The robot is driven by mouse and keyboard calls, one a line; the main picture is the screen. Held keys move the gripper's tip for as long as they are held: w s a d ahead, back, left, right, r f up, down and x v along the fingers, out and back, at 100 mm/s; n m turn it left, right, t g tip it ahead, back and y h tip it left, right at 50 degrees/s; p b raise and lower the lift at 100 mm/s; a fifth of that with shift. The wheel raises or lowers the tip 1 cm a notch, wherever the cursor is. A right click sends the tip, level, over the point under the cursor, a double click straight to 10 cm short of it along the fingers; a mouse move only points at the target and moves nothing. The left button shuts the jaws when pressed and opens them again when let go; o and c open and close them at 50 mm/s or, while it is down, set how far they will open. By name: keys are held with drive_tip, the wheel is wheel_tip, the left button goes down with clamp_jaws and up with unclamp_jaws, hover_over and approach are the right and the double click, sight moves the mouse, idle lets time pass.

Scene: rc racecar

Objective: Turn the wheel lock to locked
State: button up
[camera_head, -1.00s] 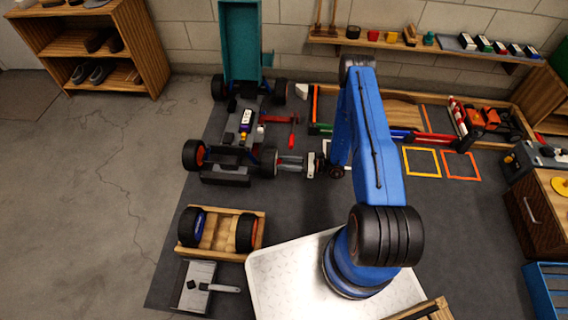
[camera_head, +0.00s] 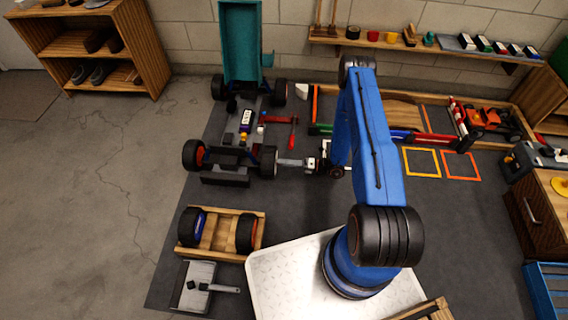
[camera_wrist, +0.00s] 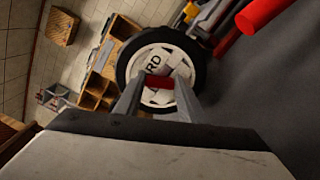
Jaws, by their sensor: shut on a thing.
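The racecar chassis (camera_head: 232,150) stands on the dark mat at the left of my arm, its wheels on. Its near right wheel (camera_head: 268,161) faces my gripper (camera_head: 291,163). In the wrist view that wheel (camera_wrist: 130,72) shows a black tyre and a pale hub with dark lettering. A red wheel lock (camera_wrist: 159,82) sits at the hub's middle. My gripper (camera_wrist: 158,108) has its two grey fingers shut on the red lock, one finger on each side. The lock's exact setting cannot be read, and its back is hidden against the hub.
A red-handled tool (camera_head: 292,137) lies just beyond my gripper. A wooden tray (camera_head: 221,236) with two wheels and a dustpan (camera_head: 197,286) lie nearer. The teal car body (camera_head: 240,40) stands behind the chassis. A barrier-edged track (camera_head: 400,110) lies at the right.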

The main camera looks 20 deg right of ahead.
drive_tip(key=m, duration=0.4)
drive_tip(key=shift+d+f+m, duration=0.1)
drive_tip(key=shift+m, duration=0.6)
drive_tip(key=o, duration=1)
drive_tip(key=shift+o, duration=0.2)
drive_tip(key=v, duration=1.7)
drive_tip(key=shift+d, duration=0.2)
drive_tip(key=shift+s+f, duration=0.1)
